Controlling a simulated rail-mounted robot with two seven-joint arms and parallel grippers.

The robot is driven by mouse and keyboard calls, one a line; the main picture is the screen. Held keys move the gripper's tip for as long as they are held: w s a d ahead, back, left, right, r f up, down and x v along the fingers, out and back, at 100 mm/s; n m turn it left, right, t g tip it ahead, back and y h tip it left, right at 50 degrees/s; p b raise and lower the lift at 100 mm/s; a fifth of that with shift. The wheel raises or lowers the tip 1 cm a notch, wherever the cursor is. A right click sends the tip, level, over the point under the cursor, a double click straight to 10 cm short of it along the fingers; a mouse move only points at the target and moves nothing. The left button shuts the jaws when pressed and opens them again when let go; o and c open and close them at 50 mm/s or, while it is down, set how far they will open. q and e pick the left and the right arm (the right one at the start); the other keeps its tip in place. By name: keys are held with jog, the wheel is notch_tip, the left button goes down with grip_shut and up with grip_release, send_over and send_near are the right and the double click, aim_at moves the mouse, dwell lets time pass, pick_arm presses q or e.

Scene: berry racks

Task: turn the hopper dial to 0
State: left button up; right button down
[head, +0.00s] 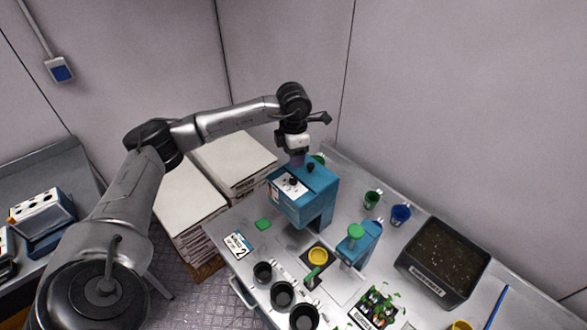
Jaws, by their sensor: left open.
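The blue hopper (318,197) stands on the metal table near its back left corner. Its sloped face carries a pale panel (291,186) with small dark marks or a dial; the setting is too small to read. A dark knob (310,167) sits on the hopper's top. My left gripper (297,160) is open, pointing down just above the back left of the hopper's top, beside the dark knob. I cannot tell whether it touches the hopper. My right gripper is not in view.
Black pots (282,294) line the table's front left. A blue stand with a green top (357,232), a yellow dish (318,256), a seedling tray (375,308) and a soil tray (442,258) stand to the right. White-topped stacks (233,158) flank the table's left.

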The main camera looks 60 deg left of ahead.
pick_arm(q)
jog(key=shift+r, duration=2.4)
